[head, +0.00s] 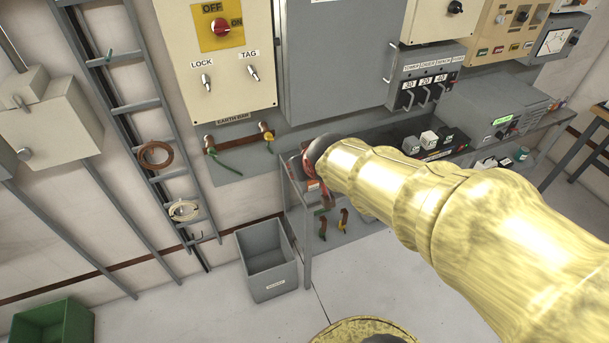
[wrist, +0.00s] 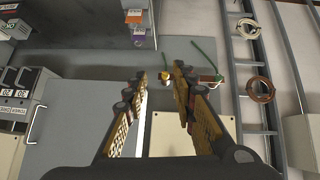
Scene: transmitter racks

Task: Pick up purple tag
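In the head view my gold arm covers most of the gripper and the tag area, and I cannot make out the purple tag there.
A grey bench (head: 350,236) stands below the grey cabinet (head: 338,60). The earth bar (head: 238,139) with green leads is left of my arm.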

